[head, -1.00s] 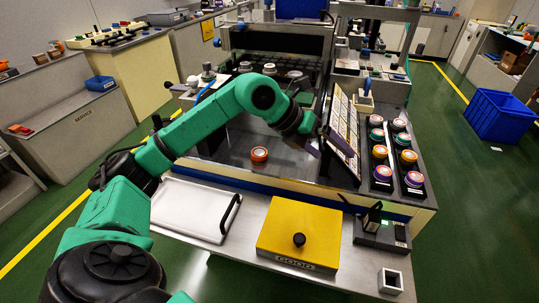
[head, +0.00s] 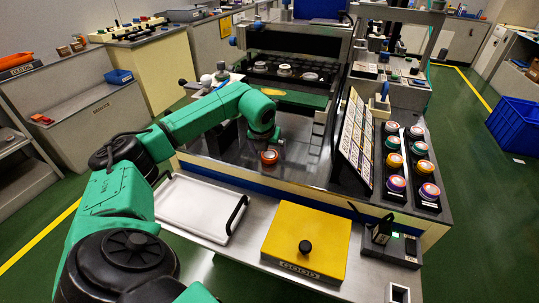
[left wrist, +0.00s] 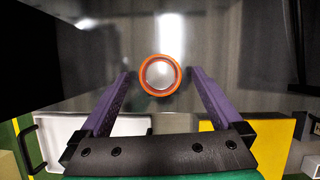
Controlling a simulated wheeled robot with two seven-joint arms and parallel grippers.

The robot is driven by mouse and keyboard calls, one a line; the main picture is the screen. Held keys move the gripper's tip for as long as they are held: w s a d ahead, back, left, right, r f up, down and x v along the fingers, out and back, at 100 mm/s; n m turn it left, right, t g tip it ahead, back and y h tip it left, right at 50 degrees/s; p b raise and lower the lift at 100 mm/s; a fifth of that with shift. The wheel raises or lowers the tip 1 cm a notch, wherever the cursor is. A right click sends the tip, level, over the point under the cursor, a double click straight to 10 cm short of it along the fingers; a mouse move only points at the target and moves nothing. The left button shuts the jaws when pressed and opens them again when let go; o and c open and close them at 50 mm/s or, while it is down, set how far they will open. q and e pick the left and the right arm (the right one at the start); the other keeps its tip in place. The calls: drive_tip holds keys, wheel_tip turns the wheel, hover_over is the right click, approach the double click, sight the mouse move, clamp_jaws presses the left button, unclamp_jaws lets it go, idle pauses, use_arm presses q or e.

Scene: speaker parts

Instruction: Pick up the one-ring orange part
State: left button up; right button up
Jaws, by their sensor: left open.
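The orange part (head: 269,157), a small round piece with a pale centre, lies on the dark grey worktop near its front edge. My left gripper (head: 272,145) is close by it, pointing down; its fingers are mostly hidden behind the arm in the head view. In the left wrist view the orange part (left wrist: 160,90) shows one orange ring around a pale disc. The purple fingers of my left gripper (left wrist: 160,74) are spread wide, with the part between their tips in the picture and nothing held. The height gap cannot be told. My right gripper is not in view.
Slanted racks (head: 428,207) hold several coloured round parts on the right, beside a tilted chart panel (head: 355,140). A white tray (head: 187,215) and a yellow box (head: 325,235) with a black knob stand in front. The worktop around the orange part is clear.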

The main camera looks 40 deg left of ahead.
use_arm(q)
drive_tip(key=shift+w+a+f, duration=0.1)
drive_tip(key=shift+w+f, duration=0.1)
drive_tip(key=shift+f, duration=0.2)
drive_tip(key=c, duration=1.6)
drive_tip(key=shift+r, duration=0.1)
drive_tip(key=shift+r, duration=0.1)
